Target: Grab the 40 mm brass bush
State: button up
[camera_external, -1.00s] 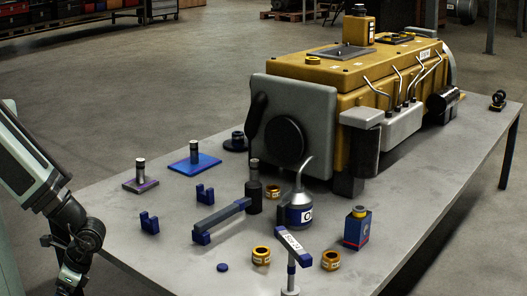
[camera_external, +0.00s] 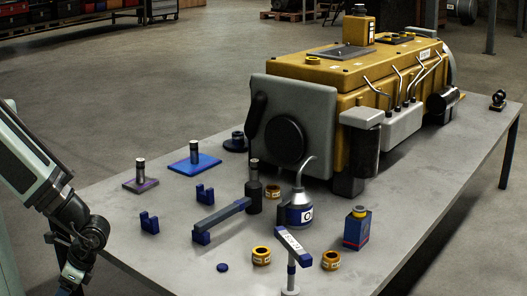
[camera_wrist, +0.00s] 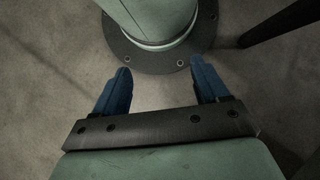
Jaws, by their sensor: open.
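Three brass bushes stand on the grey table in the outside view. One bush (camera_external: 261,255) is near the front, left of the sign post. A second bush (camera_external: 331,260) is right of the post. A third bush (camera_external: 272,191) is farther back, beside a dark cylinder. Their size labels are too small to read, so I cannot tell which is 40 mm. My gripper (camera_wrist: 160,78) shows open and empty in the wrist view, its two blue fingers apart above the floor near my own base. In the outside view my wrist is at the lower left, clear of the bushes.
An oil can (camera_external: 299,213), a blue bottle (camera_external: 357,228), a sign post (camera_external: 291,262), a dark bar on blue supports (camera_external: 222,215) and a blue disc (camera_external: 222,267) stand around the bushes. A yellow engine (camera_external: 345,78) fills the table's back. The front-left tabletop is mostly clear.

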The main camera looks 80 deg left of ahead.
jog(key=w+a+r+m+y, duration=0.1)
jog(key=w+r+m+y, duration=0.25)
jog(key=w+r, duration=0.9)
notch_tip(320, 180, up, 10)
jog(key=m+t+h, duration=0.4)
jog(key=m+t, duration=0.3)
send_over(261, 251)
jog(key=shift+a+f, duration=0.1)
jog(key=shift+f, duration=6.45)
jog(key=c, duration=1.3)
